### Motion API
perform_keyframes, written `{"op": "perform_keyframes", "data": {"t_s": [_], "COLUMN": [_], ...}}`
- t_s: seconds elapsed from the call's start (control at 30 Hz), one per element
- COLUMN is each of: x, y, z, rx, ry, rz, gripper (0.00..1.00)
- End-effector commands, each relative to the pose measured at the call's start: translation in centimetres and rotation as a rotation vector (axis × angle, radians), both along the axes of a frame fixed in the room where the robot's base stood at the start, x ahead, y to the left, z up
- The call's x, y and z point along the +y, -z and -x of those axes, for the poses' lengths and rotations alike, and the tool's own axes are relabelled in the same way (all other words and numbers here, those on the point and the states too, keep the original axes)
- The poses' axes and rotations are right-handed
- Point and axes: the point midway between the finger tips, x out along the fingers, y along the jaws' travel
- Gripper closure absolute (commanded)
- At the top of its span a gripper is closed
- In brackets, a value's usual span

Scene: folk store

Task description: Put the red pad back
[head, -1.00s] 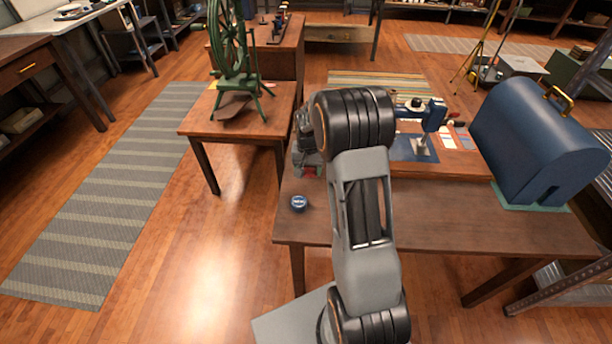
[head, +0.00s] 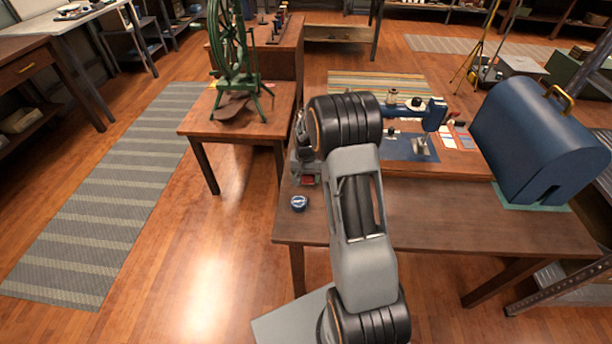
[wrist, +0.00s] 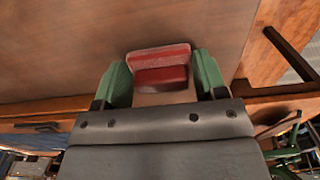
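The red pad (wrist: 161,56) is between the two green fingertips of my gripper (wrist: 163,78) in the wrist view, close to both of them. Whether the fingers press on it cannot be told. In the head view a small patch of the red pad (head: 308,181) shows below my gripper (head: 303,160), near the left edge of the brown table (head: 440,215). My gripper is low over that table end. The fingertips are hidden in the head view, and contact between pad and table is unclear.
A small blue round tin (head: 299,203) lies on the table just in front of my gripper. A blue sewing machine (head: 433,118) and a blue domed case (head: 540,140) stand farther right. A green spinning wheel (head: 235,75) stands on a small table at left. The table's front middle is clear.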

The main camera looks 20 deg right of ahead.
Motion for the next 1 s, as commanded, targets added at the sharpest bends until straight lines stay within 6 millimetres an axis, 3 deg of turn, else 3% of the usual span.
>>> {"op": "perform_keyframes", "data": {"t_s": [0.23, 0.57, 1.0], "x": [0.0, 0.0, 0.0], "y": [0.0, -0.8, -8.7], "z": [0.0, 0.0, -0.1], "rx": [0.000, -0.002, -0.004], "ry": [0.000, 0.000, 0.000], "rz": [0.000, 0.000, 0.001], "gripper": [0.12, 0.12, 0.12]}}
